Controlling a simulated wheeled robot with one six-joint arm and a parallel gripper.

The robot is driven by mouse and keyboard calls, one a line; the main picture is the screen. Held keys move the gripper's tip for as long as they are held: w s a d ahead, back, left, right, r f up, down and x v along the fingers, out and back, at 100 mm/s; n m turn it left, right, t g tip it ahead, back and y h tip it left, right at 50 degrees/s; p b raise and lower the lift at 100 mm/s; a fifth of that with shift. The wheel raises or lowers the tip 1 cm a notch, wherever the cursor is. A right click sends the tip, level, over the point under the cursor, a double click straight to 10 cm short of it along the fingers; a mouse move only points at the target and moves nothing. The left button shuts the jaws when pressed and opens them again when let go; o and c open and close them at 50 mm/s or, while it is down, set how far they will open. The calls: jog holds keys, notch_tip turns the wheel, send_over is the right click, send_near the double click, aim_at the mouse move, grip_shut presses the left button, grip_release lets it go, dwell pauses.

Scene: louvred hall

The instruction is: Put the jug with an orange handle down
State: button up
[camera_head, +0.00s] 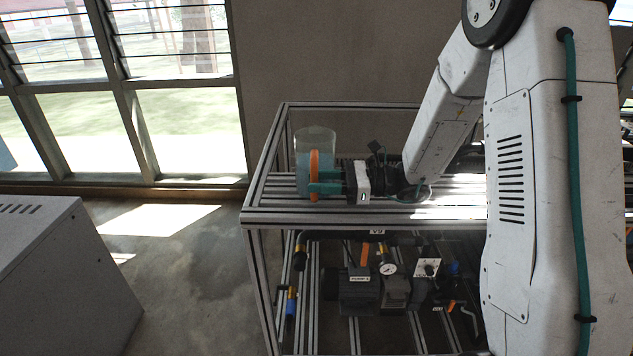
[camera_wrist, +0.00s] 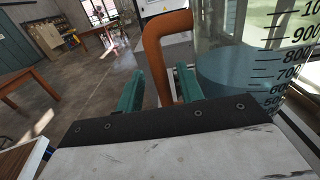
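The jug (camera_head: 300,160) is a clear cylinder with bluish liquid and an orange handle (camera_head: 314,163). It is upright at the left end of the metal frame's top in the head view. I cannot tell whether its base touches the top. My gripper (camera_head: 327,181) reaches in from the right, its teal fingers across the handle. In the wrist view the jug (camera_wrist: 240,65), with black volume marks, is at the right. The jug's base is hidden there.
The slatted frame top (camera_head: 272,216) has free room around the jug. A lower shelf holds a pump, a gauge (camera_head: 388,268) and pipes. A grey cabinet (camera_head: 55,270) stands at the left, with open floor between. Wooden tables (camera_wrist: 32,88) show in the wrist view.

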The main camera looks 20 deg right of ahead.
jog(key=v, duration=1)
jog(key=shift+s+d, duration=0.1)
jog(key=shift+d, duration=0.25)
jog(key=s+a+r+n+g+h, duration=0.35)
jog(key=s+a+n, duration=0.2)
jog(key=s, duration=0.25)
jog(key=s+a+r+n+g+h, duration=0.3)
jog(key=s+a+n+g, duration=0.1)
jog(key=s+n, duration=0.25)
jog(key=s+d+r+n+t+h, duration=0.1)
jog(key=s+d+n+h, duration=0.2)
jog(key=s+n+h, duration=0.1)
jog(key=s+d+r+n+t+h, duration=0.1)
jog(key=s+d+n+t+h, duration=0.1)
jog(key=s+n+h, duration=0.3)
jog(key=s+d+h, duration=0.1)
jog(key=s, duration=0.3)
jog(key=shift+s+r+h, duration=0.25)
jog(key=shift+r+h, duration=0.1)
jog(key=shift+d, duration=0.15)
